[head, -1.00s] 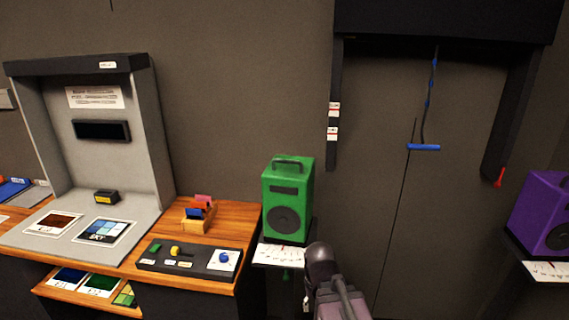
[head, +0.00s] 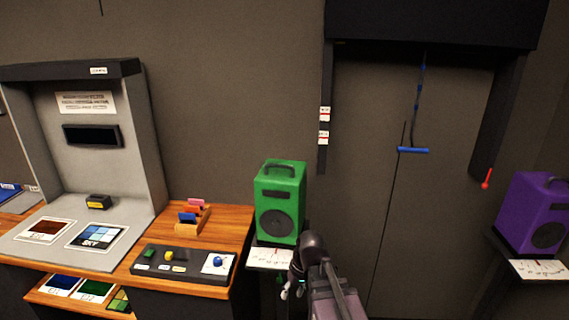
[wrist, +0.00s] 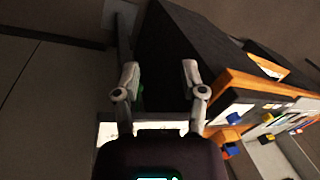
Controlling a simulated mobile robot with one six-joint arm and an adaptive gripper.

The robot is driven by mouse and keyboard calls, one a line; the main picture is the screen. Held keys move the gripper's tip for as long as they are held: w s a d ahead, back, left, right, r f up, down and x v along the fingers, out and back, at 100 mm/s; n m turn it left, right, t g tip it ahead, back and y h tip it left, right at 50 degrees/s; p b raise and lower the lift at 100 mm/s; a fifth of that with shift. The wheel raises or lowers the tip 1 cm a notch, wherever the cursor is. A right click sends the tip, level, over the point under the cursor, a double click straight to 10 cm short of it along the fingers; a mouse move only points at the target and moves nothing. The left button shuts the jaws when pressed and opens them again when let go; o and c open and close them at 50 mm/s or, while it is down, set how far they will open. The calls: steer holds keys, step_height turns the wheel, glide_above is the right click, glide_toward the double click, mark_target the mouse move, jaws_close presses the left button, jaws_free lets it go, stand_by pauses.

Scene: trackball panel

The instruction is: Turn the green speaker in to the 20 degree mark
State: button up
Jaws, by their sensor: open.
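The green speaker (head: 280,203) stands upright on a small dark stand to the right of the wooden desk, its round cone facing front. A white scale card (head: 270,259) with fine marks lies at its foot; the marks are too small to read. My gripper (head: 290,288) is low in front of the stand, below the card, and apart from the speaker. In the wrist view my gripper (wrist: 160,68) has its two fingers spread with nothing held between them. Only a small patch of green shows there, beside the left finger; I cannot tell what it belongs to.
The desk (head: 225,222) with a control panel (head: 184,263) of coloured knobs stands close on the left. A purple speaker (head: 533,213) with its own card (head: 540,269) is at the right. A blue handle (head: 413,150) hangs on a cord between them.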

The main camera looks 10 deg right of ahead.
steer(key=w+d+r+n+t+y+p, duration=0.1)
steer(key=w+r+n+y+p, duration=0.2)
steer(key=w+r, duration=0.35)
steer(key=n+t+y+p, duration=0.6)
steer(key=y+p, duration=0.1)
steer(key=y, duration=0.4)
glide_toward(289, 168)
steer(key=shift+s+d+r, duration=0.1)
steer(key=shift+d+r, duration=0.05)
steer(key=shift+d, duration=0.45)
steer(key=x, duration=1.3)
steer(key=shift+w+a, duration=0.25)
steer(key=shift+a, duration=0.05)
steer(key=shift+f, duration=0.25)
jaws_close()
